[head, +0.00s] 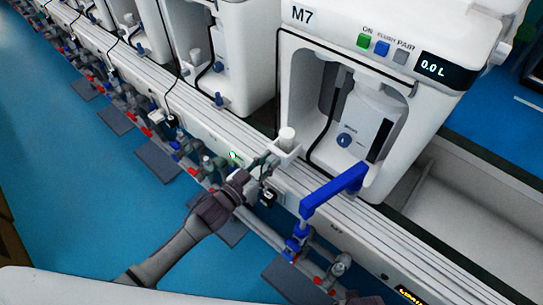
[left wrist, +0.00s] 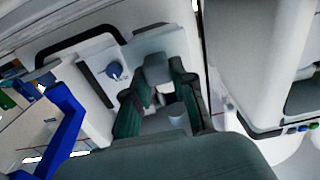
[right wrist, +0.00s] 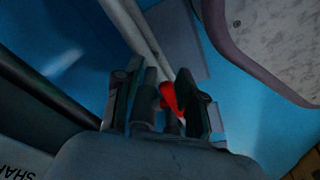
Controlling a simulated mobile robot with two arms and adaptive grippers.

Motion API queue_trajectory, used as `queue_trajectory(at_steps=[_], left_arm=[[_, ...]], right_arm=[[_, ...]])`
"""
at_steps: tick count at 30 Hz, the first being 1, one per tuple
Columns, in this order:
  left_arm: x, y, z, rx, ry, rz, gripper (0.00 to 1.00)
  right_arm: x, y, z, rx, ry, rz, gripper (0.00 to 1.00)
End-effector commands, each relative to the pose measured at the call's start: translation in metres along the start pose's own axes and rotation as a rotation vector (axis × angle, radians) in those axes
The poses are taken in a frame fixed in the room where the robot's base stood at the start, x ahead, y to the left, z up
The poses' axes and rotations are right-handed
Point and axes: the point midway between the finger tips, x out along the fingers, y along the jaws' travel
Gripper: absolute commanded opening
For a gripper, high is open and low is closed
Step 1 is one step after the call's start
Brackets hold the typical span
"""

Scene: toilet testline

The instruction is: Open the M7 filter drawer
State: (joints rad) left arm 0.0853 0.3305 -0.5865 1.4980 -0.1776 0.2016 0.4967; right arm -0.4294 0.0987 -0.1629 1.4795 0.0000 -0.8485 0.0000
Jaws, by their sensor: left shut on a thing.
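The M7 machine (head: 350,60) stands at the right in the head view, with a lit 0.0 L display. A pale block (head: 284,151) with a round upright cap stands out from its lower left front, over the rail. My left gripper (head: 262,168) reaches it from the front left and is shut on its near part, which I take as the filter drawer's handle. In the left wrist view, the fingers (left wrist: 160,100) flank pale grey parts; the exact contact is hidden. My right gripper (right wrist: 160,100) is open, with a red valve handle (right wrist: 170,97) showing between its fingers.
A blue angled handle (head: 332,190) sticks out just right of the drawer. Pipes and valves (head: 185,150) run along below the white rail (head: 375,235). More machines (head: 230,45) stand at the left. The blue floor (head: 60,150) is open at the left.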

Motion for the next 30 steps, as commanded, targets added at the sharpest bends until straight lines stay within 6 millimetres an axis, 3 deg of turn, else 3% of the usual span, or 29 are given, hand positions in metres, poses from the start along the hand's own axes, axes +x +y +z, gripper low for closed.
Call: queue_trajectory(at_steps=[5, 6, 10, 21, 25, 30], left_arm=[[0.000, 0.000, 0.001, 0.001, -0.001, 0.000, 0.00], [0.000, 0.000, 0.001, 0.001, -0.001, 0.000, 0.30], [0.000, 0.000, 0.001, 0.001, -0.001, 0.000, 0.50], [-0.005, 0.000, 0.001, 0.000, -0.001, 0.000, 0.50], [-0.024, 0.000, 0.001, 0.000, -0.003, -0.001, 0.50], [-0.061, 0.000, 0.002, 0.000, -0.004, 0.000, 0.50]], right_arm=[[0.000, 0.000, 0.000, 0.000, 0.000, 0.000, 0.40], [0.000, 0.000, 0.000, 0.000, 0.000, 0.000, 0.40], [0.000, 0.000, 0.000, 0.000, 0.000, 0.000, 0.40], [-0.001, -0.001, -0.001, 0.000, 0.001, -0.001, 0.40], [-0.001, -0.001, -0.001, 0.000, 0.001, -0.001, 0.40], [-0.001, 0.000, -0.001, 0.000, 0.001, -0.001, 0.40]])
